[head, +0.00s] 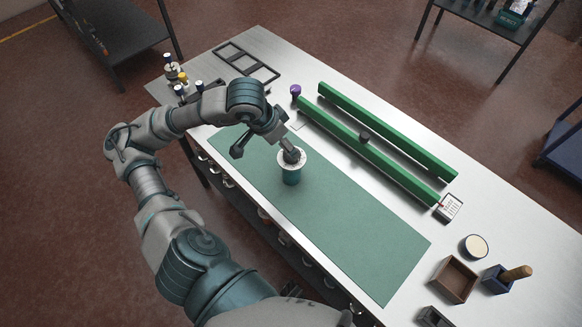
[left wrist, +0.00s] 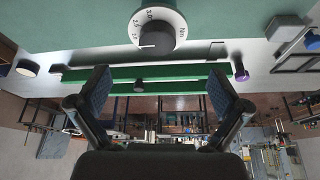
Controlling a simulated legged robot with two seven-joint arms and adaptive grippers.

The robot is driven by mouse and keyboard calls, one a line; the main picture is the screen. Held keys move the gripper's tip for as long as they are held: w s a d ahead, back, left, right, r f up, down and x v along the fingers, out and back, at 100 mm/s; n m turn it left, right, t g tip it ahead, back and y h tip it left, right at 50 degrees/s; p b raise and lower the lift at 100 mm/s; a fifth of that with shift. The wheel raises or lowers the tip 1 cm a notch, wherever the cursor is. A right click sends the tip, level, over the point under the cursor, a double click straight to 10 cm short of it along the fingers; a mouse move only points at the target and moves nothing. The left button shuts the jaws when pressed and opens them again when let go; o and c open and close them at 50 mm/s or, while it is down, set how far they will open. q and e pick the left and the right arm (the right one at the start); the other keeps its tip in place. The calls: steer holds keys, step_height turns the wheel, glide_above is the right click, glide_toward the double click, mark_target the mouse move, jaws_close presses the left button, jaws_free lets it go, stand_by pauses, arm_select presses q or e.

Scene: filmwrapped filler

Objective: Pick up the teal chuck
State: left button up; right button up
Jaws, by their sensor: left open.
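The teal chuck (head: 291,176) stands upright on the green mat (head: 350,240), with a white numbered ring on top. In the left wrist view the chuck (left wrist: 157,30) shows its white dial face with numbers and a dark grey centre, at the top middle, cut by the frame edge. My left gripper (head: 264,152) is open and empty, over the mat beside the chuck. One finger overlaps the chuck's top in the head view. In the left wrist view the spread fingers (left wrist: 160,90) show apart from the chuck. My right gripper is in neither view.
Two long green bars (head: 400,135) lie behind the mat, with a dark knob (head: 364,136) at the front one. A brown box (head: 437,281) and blue holder (head: 492,281) stand right.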

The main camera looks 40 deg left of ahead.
arm_select(q)
glide_above(292, 169)
steer(key=w+a, duration=0.2)
step_height(292, 169, down, 4)
steer(key=shift+w+f, duration=0.1)
steer(key=f, duration=0.1)
steer(key=w+f, duration=0.1)
steer(key=f, duration=0.1)
steer(key=a+f, duration=0.1)
steer(key=shift+w+f, duration=0.2)
steer(key=shift+f, duration=0.2)
steer(key=shift+w+d+f, duration=0.2)
steer(key=shift+f, duration=0.2)
steer(key=shift+d+r, duration=0.15)
steer(key=shift+d, duration=0.1)
steer(key=shift+c, duration=0.3)
steer(key=shift+d, duration=0.1)
steer(key=c, duration=0.4)
steer(key=shift+s+a, duration=0.1)
steer(key=shift+a, duration=0.1)
steer(key=c, duration=1.2)
